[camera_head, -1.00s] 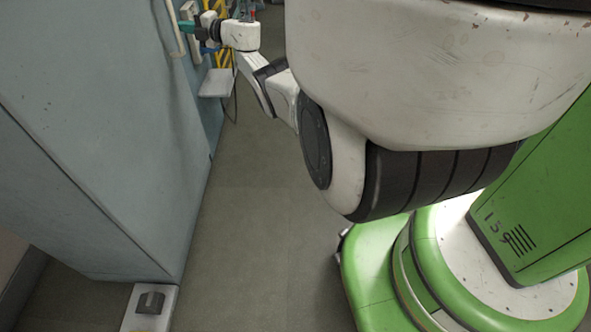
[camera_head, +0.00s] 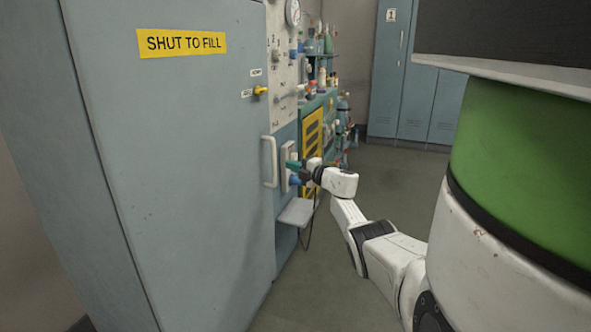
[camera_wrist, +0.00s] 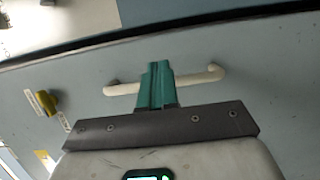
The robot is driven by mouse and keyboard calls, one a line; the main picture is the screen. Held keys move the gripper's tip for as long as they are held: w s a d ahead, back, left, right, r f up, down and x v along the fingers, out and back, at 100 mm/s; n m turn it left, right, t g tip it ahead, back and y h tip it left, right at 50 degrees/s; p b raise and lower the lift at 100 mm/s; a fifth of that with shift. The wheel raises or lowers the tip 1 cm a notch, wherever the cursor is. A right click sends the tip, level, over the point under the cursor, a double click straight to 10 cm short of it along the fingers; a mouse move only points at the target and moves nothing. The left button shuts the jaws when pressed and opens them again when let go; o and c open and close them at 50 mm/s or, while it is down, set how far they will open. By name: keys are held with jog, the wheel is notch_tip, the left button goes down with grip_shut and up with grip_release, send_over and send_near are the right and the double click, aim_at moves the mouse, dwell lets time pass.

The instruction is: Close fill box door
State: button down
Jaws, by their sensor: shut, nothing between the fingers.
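The fill box door (camera_head: 185,150) is a large blue-grey panel on the left of the head view, with a yellow "SHUT TO FILL" label (camera_head: 182,43). I cannot tell whether it is fully shut. Its pale bar handle (camera_head: 270,161) stands upright near the door's right edge. My gripper (camera_head: 292,163) has teal fingers, shut and empty, just right of the handle in the head view. In the wrist view the shut fingers (camera_wrist: 157,85) overlap the middle of the handle (camera_wrist: 205,77) and hide part of it; contact cannot be told.
A yellow knob (camera_head: 260,90) sits above the handle, and also shows in the wrist view (camera_wrist: 46,102). A gauge panel (camera_head: 284,60), a small grey shelf (camera_head: 296,212) and shelved bottles (camera_head: 325,45) lie beyond. Blue lockers (camera_head: 415,75) stand behind. The floor (camera_head: 385,190) is open.

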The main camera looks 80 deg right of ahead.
jog(key=s+p, duration=0.1)
jog(key=s, duration=0.8)
jog(key=shift+s+p, duration=0.2)
jog(key=shift+p, duration=0.2)
